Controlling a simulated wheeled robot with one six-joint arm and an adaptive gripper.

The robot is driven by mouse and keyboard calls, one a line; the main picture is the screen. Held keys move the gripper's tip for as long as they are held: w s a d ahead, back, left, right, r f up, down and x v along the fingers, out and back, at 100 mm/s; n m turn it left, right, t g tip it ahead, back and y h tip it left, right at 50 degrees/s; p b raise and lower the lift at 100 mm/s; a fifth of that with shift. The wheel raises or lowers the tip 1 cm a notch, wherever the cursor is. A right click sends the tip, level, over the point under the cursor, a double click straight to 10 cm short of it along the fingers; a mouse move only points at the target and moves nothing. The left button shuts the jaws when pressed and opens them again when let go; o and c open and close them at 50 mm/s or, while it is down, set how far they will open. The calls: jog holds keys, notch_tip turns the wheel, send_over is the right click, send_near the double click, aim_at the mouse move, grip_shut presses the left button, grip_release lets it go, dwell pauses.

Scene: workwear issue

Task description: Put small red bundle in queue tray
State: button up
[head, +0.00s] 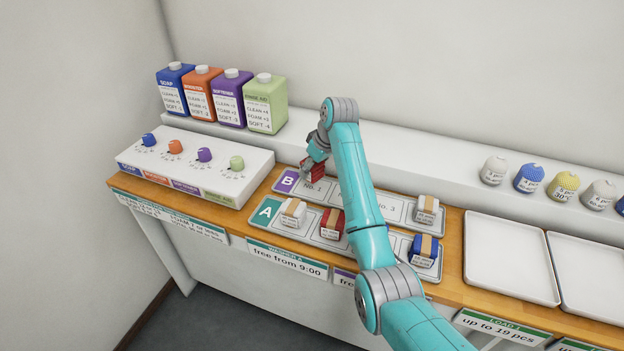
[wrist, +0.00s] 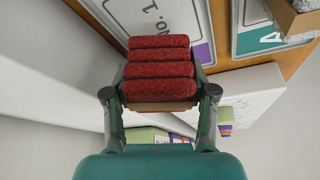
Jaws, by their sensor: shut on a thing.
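A small red bundle (head: 316,173) is between the fingers of my gripper (head: 309,169), at the No. 1 end of tray B (head: 342,194). In the wrist view the bundle (wrist: 160,70) shows as stacked red folds with a brown band beneath, and both fingers of the gripper (wrist: 160,92) close on its sides. The No. 1 slot of tray B (wrist: 135,15) lies behind it in that view. I cannot tell whether the bundle touches the tray. Another red bundle (head: 332,223) sits in tray A (head: 311,235), in front of tray B.
Tray A also holds a white bundle (head: 293,212) and a blue bundle (head: 424,251). A white bundle (head: 427,208) sits at tray B's right end. A dial panel (head: 195,168) is close on the left. Empty white trays (head: 510,258) lie on the right.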

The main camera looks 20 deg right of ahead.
aim_at(313, 188)
jog(key=shift+f, duration=2.2)
jog(key=shift+f, duration=0.1)
jog(key=o, duration=1.2)
jog(key=shift+c, duration=0.2)
jog(key=v, duration=1.2)
